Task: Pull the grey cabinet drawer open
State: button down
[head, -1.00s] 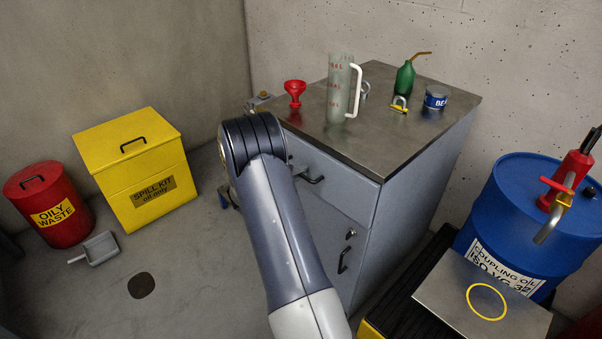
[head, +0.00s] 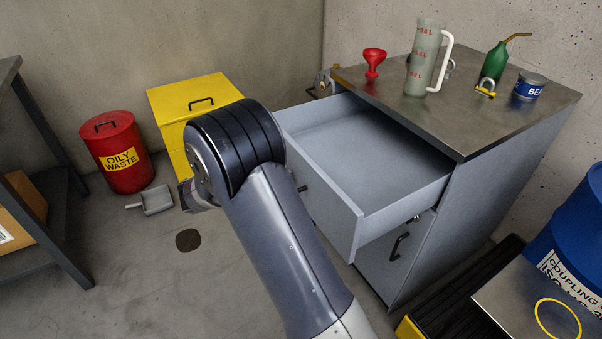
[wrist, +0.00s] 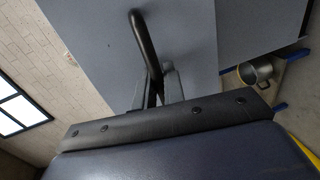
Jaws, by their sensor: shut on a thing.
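The grey cabinet (head: 470,190) stands at the right in the head view. Its top drawer (head: 325,200) is pulled well out, and its empty inside shows. In the wrist view the drawer's flat grey front (wrist: 90,50) fills much of the upper part, with a dark bar handle (wrist: 143,38) on it. My gripper (wrist: 156,88) is shut on the lower end of this handle.
A red funnel (head: 373,62), a clear measuring jug (head: 422,60), a green oil can (head: 494,62), a padlock (head: 486,88) and a blue tin (head: 530,86) stand on the cabinet top. The lower door has a dark handle (head: 399,246).

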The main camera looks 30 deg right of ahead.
jog(key=shift+f+v, duration=0.15)
jog(key=shift+v, duration=0.6)
jog(key=shift+f+v, duration=0.15)
jog(key=shift+v, duration=0.55)
jog(key=c, duration=1.6)
grip_release()
jog(key=shift+c, duration=0.2)
jog(key=shift+a, duration=0.1)
jog(key=w+p+v, duration=0.1)
jog(key=v, duration=0.9)
jog(key=shift+s+a, duration=0.35)
jog(key=shift+s, duration=0.1)
jog(key=s+b+x, duration=0.1)
jog(key=x, duration=1)
jog(key=shift+w, duration=0.5)
jog(key=shift+s+d+r, duration=0.1)
